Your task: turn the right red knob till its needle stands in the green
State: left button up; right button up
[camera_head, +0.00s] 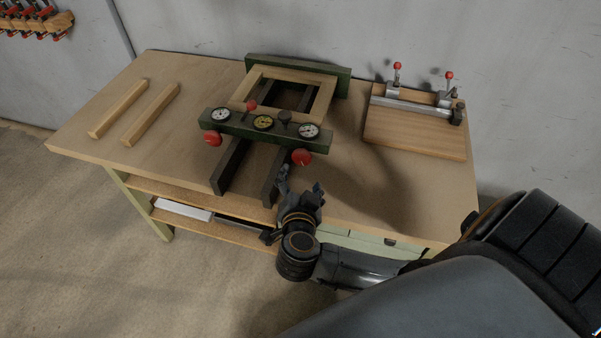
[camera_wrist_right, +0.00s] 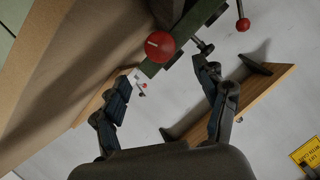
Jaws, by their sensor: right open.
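The right red knob (camera_head: 302,157) sits on the front of the green press bar (camera_head: 245,129), below the right dial (camera_head: 308,130). The dial's needle is too small to read. My right gripper (camera_head: 300,181) is open and empty just in front of and below this knob, apart from it. In the right wrist view, a large red knob with a pale mark (camera_wrist_right: 160,46) shows ahead, roughly between the lines of the open fingers (camera_wrist_right: 163,76) and beyond their tips. My left gripper is not in view.
A wooden frame (camera_head: 320,101) lies behind. A board with red-tipped clamps (camera_head: 415,134) stands right. Two wooden strips (camera_head: 119,108) lie left. The bench front right is clear.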

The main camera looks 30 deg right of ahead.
aim_at(302, 160)
jog(key=shift+v, duration=1.3)
jog(key=shift+n+g, duration=0.3)
jog(key=shift+n, duration=0.1)
jog(key=x, duration=0.4)
jog(key=b+x, duration=0.1)
jog(key=x, duration=0.8)
jog(key=shift+w+d+r, duration=0.1)
jog(key=shift+w+d, duration=0.05)
jog(key=shift+w, duration=0.35)
jog(key=c, duration=1.2)
